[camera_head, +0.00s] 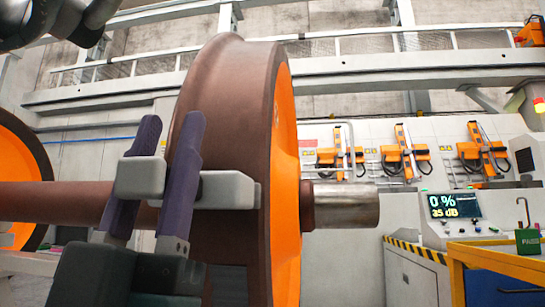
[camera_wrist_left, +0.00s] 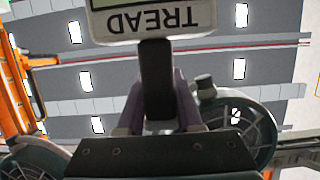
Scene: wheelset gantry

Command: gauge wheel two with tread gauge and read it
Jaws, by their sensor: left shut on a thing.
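My left gripper (camera_head: 168,125) is shut on the grey tread gauge (camera_head: 228,190), which shows on both sides of its dark purple fingers. In the left wrist view the gauge's white plate (camera_wrist_left: 175,20) reads TREAD upside down, with the edge of a greenish display cut off at the top. A dark handle (camera_wrist_left: 156,85) sits between the fingers. The gauge overlaps the large wheel (camera_head: 225,100), which has a brown tread and an orange face; I cannot tell whether they touch. No wheel number or gauge reading is legible. My right gripper is not in view.
The brown axle (camera_head: 60,207) runs left to another wheel (camera_head: 22,165); its bare metal end (camera_head: 345,205) sticks out right. A console screen (camera_head: 453,205) reads "0 %" and "35 dB". A yellow-edged bench (camera_head: 490,258) with a green box (camera_head: 528,241) stands at the right.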

